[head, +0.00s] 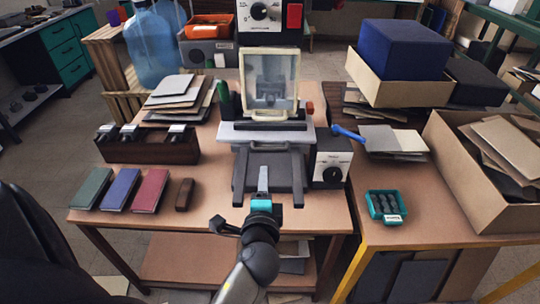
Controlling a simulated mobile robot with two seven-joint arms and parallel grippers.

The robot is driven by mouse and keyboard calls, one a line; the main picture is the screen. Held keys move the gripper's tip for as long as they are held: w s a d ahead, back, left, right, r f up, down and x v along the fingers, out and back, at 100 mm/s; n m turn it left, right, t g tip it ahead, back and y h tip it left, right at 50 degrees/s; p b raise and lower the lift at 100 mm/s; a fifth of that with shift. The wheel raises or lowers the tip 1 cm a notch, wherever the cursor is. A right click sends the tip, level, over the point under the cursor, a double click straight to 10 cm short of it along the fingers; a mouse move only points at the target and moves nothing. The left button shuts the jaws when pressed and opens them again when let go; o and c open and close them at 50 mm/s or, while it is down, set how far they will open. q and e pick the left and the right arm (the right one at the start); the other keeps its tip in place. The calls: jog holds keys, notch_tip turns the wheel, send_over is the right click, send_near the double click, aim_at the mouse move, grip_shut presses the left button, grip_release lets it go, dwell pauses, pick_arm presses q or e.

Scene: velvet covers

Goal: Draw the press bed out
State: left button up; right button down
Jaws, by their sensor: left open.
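The press (266,133) stands at the middle of the wooden table, with an upright clear guard (270,80) in a pale frame. Its dark grey press bed (270,165) lies low at the front between two rails that reach toward me. A light grey bar (263,180) with a teal end (261,204) lies over the bed's front. My left gripper (248,217) is open at the table's front edge, close to the teal end. I cannot tell whether they touch. The gripper hides part of that area. My right gripper is not in view.
A control box with a dial (332,163) stands right of the bed. Green, blue and red books (122,190) and a dark holder (148,147) lie left. A teal tray (385,206) and a cardboard box (490,180) are on the right table.

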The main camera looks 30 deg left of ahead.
aim_at(266, 150)
pick_arm(q)
jog(key=b+x, duration=0.1)
jog(key=x, duration=1.2)
jog(key=shift+w+a+b, duration=0.1)
jog(key=shift+w+b, duration=0.15)
jog(key=shift+b, duration=0.15)
grip_shut()
jog(key=shift+f, duration=0.1)
dwell(0.6)
